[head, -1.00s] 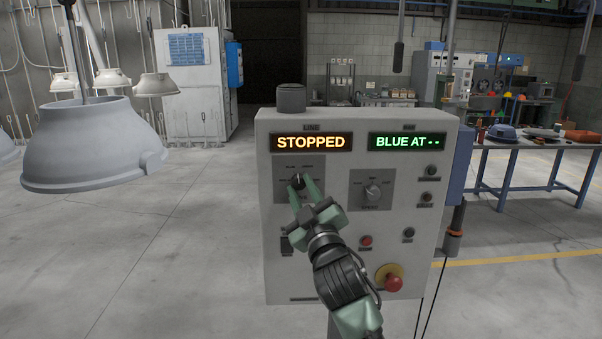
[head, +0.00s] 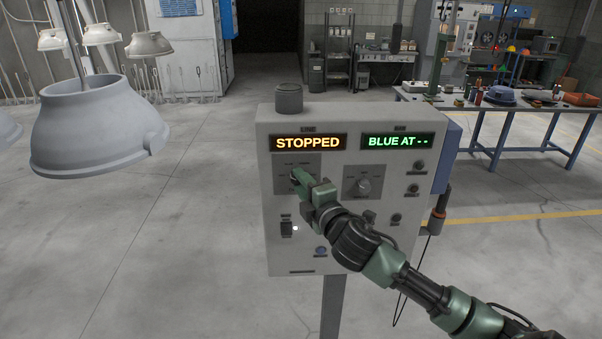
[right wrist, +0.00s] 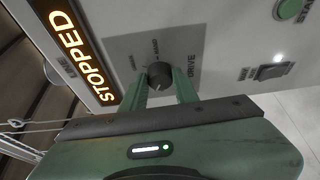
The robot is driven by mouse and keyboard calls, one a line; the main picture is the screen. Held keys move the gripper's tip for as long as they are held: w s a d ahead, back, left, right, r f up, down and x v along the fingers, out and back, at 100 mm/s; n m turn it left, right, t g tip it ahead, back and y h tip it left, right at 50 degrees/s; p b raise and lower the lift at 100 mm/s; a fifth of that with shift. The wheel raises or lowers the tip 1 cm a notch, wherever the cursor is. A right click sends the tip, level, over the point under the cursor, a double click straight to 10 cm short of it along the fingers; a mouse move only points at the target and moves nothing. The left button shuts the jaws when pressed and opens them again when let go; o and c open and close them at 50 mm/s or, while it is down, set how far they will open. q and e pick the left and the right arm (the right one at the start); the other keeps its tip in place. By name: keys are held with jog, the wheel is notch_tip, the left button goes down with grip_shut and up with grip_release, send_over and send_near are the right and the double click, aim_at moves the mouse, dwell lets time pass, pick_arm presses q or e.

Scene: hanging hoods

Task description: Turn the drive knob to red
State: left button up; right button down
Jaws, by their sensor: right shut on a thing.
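The drive knob (right wrist: 159,74) is dark and round, on a grey plate marked DRIVE in the right wrist view. My right gripper (right wrist: 159,88) is shut on it, with one green finger on each side. In the head view my right gripper (head: 299,178) covers the knob, on the left plate of the grey control box (head: 262,200). The plate's small labels are mostly unreadable, and I cannot tell which mark the knob points to. The left display (head: 308,142) reads STOPPED in amber; the right display (head: 397,141) reads BLUE AT -- in green. My left gripper is not in view.
A speed knob (head: 364,187) is right of my gripper. A rocker switch (head: 287,229) with a white light and a blue button (head: 320,251) sit below. A large grey hood (head: 97,125) hangs at left. A workbench (head: 520,112) stands behind at right.

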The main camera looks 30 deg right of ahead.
jog(key=n+g, duration=0.1)
jog(key=n, duration=0.1)
jog(key=n+g, duration=0.1)
jog(key=n, duration=0.1)
jog(key=shift+r+n, duration=0.3)
jog(key=shift+r, duration=0.1)
dwell(0.5)
jog(key=c, duration=1.1)
grip_release()
jog(key=shift+w+d, duration=0.1)
jog(key=shift+f, duration=0.1)
jog(key=b+v, duration=0.3)
jog(key=v, duration=0.4)
jog(key=shift+s, duration=0.35)
